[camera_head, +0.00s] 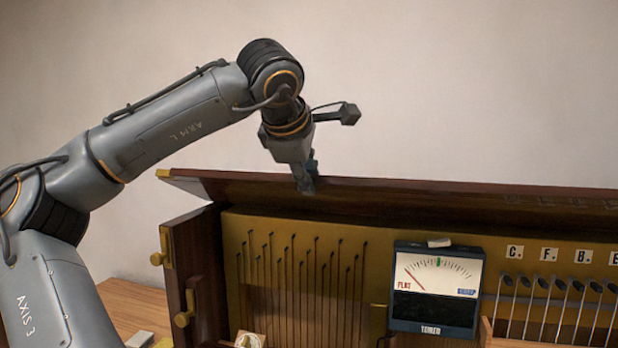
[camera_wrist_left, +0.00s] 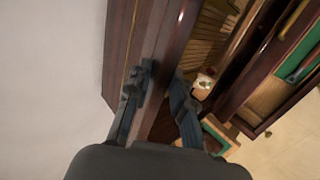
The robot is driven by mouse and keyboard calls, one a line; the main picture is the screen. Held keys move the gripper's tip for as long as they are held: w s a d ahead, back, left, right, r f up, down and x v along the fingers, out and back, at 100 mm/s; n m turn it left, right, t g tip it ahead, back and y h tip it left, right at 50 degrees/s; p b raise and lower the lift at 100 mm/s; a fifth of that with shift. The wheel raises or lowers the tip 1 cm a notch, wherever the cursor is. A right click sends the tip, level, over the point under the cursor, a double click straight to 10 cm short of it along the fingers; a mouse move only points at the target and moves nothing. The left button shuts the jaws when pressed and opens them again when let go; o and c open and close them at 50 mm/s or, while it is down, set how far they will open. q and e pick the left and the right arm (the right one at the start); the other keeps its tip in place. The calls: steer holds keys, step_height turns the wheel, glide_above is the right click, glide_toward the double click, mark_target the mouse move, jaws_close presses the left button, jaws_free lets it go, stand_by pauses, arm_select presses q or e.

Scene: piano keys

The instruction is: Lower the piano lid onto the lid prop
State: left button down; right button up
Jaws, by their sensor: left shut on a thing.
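The piano lid (camera_head: 430,199) is a long dark brown panel along the top of the open piano cabinet. It is raised at a tilt, with a gap under its left end. My left gripper (camera_head: 304,184) is shut on the lid's upper edge, left of the middle. In the left wrist view the lid (camera_wrist_left: 172,50) runs between the two fingers of the gripper (camera_wrist_left: 160,98). I cannot make out which part is the lid prop. My right gripper is not in view.
Inside the cabinet are a brass plate with tuning pins and strings (camera_head: 300,255), a dial meter (camera_head: 436,285) and letter tags (camera_head: 549,254). Brass fittings (camera_head: 161,254) stand out on the left side wall. A pale wall is behind; the wooden table (camera_head: 130,305) shows at lower left.

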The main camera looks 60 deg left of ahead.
arm_select(q)
steer(key=shift+f, duration=0.3)
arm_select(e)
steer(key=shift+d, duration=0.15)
arm_select(q)
steer(key=c, duration=1.4)
jaws_free()
steer(key=shift+d, duration=0.1)
steer(key=shift+o, duration=0.6)
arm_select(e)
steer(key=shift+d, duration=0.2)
arm_select(q)
steer(key=shift+w, duration=0.1)
steer(key=shift+r, duration=0.1)
steer(key=v, duration=1.1)
steer(key=shift+s+r, duration=0.2)
steer(key=shift+r, duration=0.05)
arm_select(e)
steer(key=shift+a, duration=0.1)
arm_select(q)
steer(key=shift+d, duration=0.1)
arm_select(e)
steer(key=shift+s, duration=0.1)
